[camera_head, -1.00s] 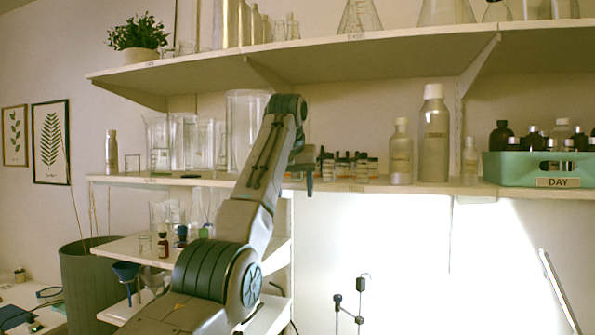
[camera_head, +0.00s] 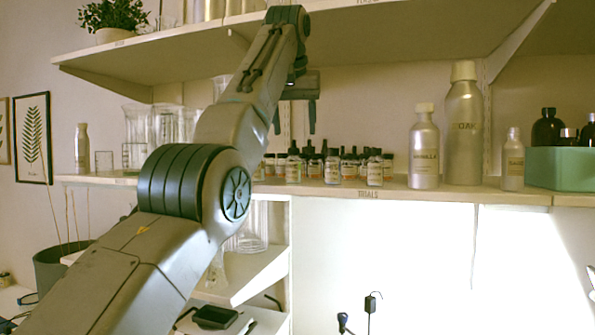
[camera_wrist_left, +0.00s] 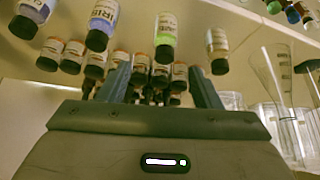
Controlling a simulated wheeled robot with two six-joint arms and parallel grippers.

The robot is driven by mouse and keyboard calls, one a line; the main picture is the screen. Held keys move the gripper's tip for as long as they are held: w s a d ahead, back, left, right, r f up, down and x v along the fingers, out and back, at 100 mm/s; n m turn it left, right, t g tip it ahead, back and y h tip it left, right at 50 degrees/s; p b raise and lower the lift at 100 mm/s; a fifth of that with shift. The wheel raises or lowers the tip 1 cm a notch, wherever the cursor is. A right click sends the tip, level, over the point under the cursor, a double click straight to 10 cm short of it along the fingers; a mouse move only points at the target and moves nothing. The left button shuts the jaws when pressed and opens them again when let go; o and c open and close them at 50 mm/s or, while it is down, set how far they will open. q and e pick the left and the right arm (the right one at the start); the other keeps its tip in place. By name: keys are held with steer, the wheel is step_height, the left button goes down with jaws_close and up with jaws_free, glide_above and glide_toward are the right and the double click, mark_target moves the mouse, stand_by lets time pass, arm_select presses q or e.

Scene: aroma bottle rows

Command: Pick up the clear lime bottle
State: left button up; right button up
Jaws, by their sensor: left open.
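My left gripper (camera_head: 295,128) is open and empty, its fingers pointing down above the left part of a group of small labelled bottles (camera_head: 332,167) on the middle shelf. In the left wrist view, the open left gripper (camera_wrist_left: 160,70) has its two fingers to either side of several of these bottles. A bottle with a green tint (camera_wrist_left: 165,40) is near the line between the fingers. A violet-tinted bottle (camera_wrist_left: 103,22) and a clear-looking bottle (camera_wrist_left: 218,50) are to its sides. I cannot read which label says lime. My right gripper is out of view.
The middle shelf's edge (camera_head: 395,195) is marked TRIALS. A vanilla bottle (camera_head: 424,150), a taller oak bottle (camera_head: 463,130) and a green crate (camera_head: 560,170) stand to the right. Glass beakers (camera_head: 150,130) stand to the left.

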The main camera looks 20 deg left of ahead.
mark_target(293, 151)
arm_select(q)
steer(key=f, duration=0.3)
steer(key=shift+w+f+b, duration=0.15)
steer(key=shift+w+b, duration=0.1)
steer(key=shift+b, duration=0.1)
steer(key=shift+w+a+f, duration=0.1)
steer(key=shift+w+f, duration=0.15)
steer(key=shift+f, duration=0.05)
steer(key=x, duration=0.4)
steer(key=shift+a, duration=0.35)
steer(key=shift+w+f+p, duration=0.15)
steer(key=shift+f+p, duration=0.15)
steer(key=shift+p, duration=0.05)
steer(key=shift+w+f, duration=0.15)
steer(key=shift+f, duration=0.25)
steer(key=c, duration=1)
steer(key=shift+c, duration=0.4)
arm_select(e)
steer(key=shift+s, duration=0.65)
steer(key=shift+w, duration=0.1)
